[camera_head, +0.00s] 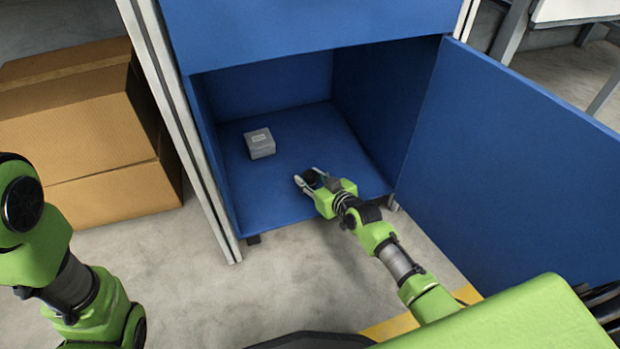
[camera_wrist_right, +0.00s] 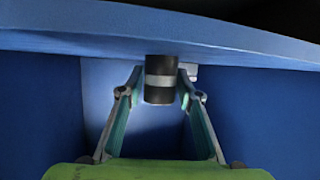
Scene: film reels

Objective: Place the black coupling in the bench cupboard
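The black coupling (camera_wrist_right: 160,80) is a dark cylinder with a light grey band around its middle. It sits between the fingertips of my right gripper (camera_wrist_right: 161,88), which appears shut on it. In the head view, the coupling (camera_head: 312,177) and right gripper (camera_head: 309,180) are just inside the front of the bench cupboard (camera_head: 290,180), over its blue floor. The cupboard's lower compartment is open. Whether the coupling touches the floor is hard to tell. My left arm shows at the left of the head view, but its gripper is outside the picture.
A small grey box (camera_head: 259,144) stands on the cupboard floor, left of and behind my right gripper. The blue door (camera_head: 510,160) is swung open to the right. Cardboard boxes (camera_head: 90,130) stand left of the cupboard. Floor room remains at the compartment's back right.

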